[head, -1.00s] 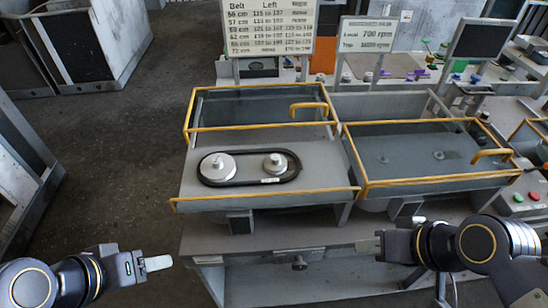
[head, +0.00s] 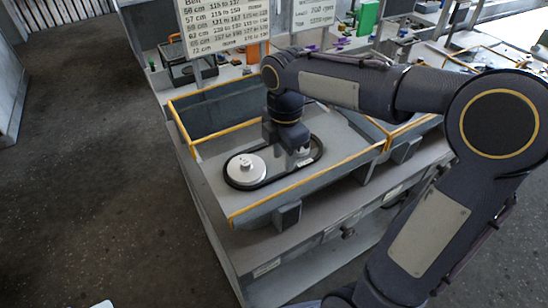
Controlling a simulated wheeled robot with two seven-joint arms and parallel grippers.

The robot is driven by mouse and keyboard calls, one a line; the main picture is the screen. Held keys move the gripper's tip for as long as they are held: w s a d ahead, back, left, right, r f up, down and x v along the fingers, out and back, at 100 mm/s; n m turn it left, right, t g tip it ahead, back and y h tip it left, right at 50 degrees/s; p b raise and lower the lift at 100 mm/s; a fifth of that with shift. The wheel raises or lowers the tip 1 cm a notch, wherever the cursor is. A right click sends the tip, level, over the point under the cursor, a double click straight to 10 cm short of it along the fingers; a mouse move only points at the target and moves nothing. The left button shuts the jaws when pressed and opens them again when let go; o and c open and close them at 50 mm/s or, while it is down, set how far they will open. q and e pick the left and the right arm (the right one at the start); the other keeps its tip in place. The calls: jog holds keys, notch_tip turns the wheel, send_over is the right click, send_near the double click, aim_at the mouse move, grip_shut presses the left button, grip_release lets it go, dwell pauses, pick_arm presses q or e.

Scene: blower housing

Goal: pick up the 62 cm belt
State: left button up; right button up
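A black belt (head: 262,182) lies as a long loop around two silver pulleys on the grey deck of the yellow-railed housing. The large left pulley (head: 245,168) is in plain view. The right pulley is mostly hidden behind my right gripper (head: 303,156), which points down at the belt's right end. Its fingers are largely hidden by its own body, so I cannot tell whether they are open or touching the belt. No length marking on the belt is readable. Only a pale tip, apparently of my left gripper (head: 101,304), shows at the bottom left edge.
The yellow rails (head: 290,190) edge the housing, and its raised lid (head: 215,110) stands behind the deck. A belt chart (head: 225,25) and an rpm sign (head: 314,12) stand at the back. My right arm covers the right side. The floor at left is clear.

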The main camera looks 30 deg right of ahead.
aim_at(284, 172)
notch_tip(284, 172, down, 4)
jog(key=shift+d+f, duration=0.15)
grip_shut()
